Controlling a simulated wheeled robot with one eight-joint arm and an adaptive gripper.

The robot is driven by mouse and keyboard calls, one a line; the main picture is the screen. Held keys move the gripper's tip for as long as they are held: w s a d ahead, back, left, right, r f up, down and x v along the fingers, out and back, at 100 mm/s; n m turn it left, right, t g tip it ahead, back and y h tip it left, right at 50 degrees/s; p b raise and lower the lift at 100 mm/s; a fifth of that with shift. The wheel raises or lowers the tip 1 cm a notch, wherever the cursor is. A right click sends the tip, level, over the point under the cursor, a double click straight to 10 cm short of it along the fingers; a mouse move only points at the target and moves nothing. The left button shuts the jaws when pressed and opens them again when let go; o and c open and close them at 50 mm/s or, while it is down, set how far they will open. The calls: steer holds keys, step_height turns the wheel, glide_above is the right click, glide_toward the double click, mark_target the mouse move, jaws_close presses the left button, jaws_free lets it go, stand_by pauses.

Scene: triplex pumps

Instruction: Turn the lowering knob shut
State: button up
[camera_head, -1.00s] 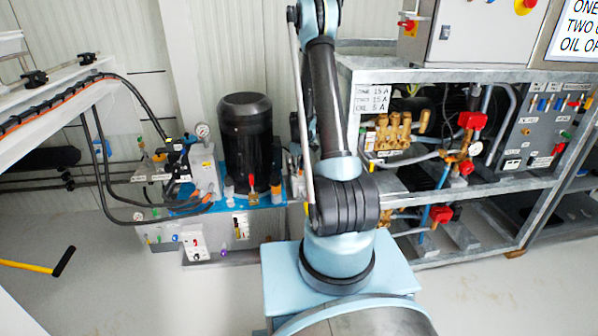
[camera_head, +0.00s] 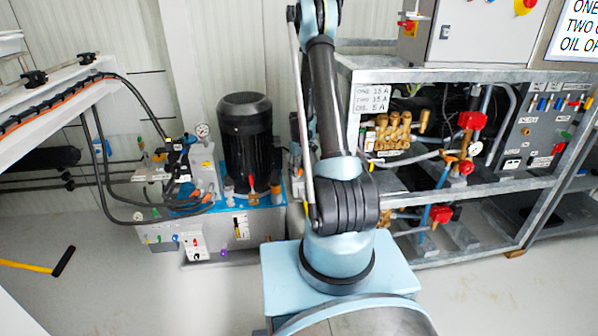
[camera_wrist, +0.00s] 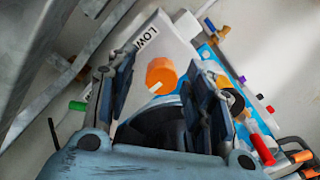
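An orange knob (camera_wrist: 160,75) with a white pointer mark shows in the wrist view, on a pale panel. A partly hidden label (camera_wrist: 147,38) starting "LOW" sits just above it. My gripper (camera_wrist: 161,68) is open, with one dark finger to the left and one to the right of the knob in the picture. Nothing is between the fingers except the view of the knob; I cannot tell whether either touches it. In the head view my arm stands in front of the scene, and neither the gripper nor the orange knob can be made out.
The head view shows a black motor (camera_head: 245,135) on a hydraulic unit and a metal pump rack (camera_head: 450,188) at right.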

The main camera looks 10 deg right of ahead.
mark_target(299, 170)
step_height(299, 170, up, 12)
stand_by(0.9)
steer(key=s+r+m+t, duration=0.1)
steer(key=s+r+m, duration=0.1)
steer(key=s+r, duration=0.7)
steer(key=s+r+m, duration=0.1)
steer(key=s+r, duration=0.6)
steer(key=s, duration=0.5)
steer(key=s+f+m+t, duration=0.1)
steer(key=s+f+m, duration=0.2)
steer(key=s, duration=2)
steer(key=shift+s+f, duration=0.2)
steer(key=shift+f, duration=0.35)
steer(key=shift+a, duration=0.1)
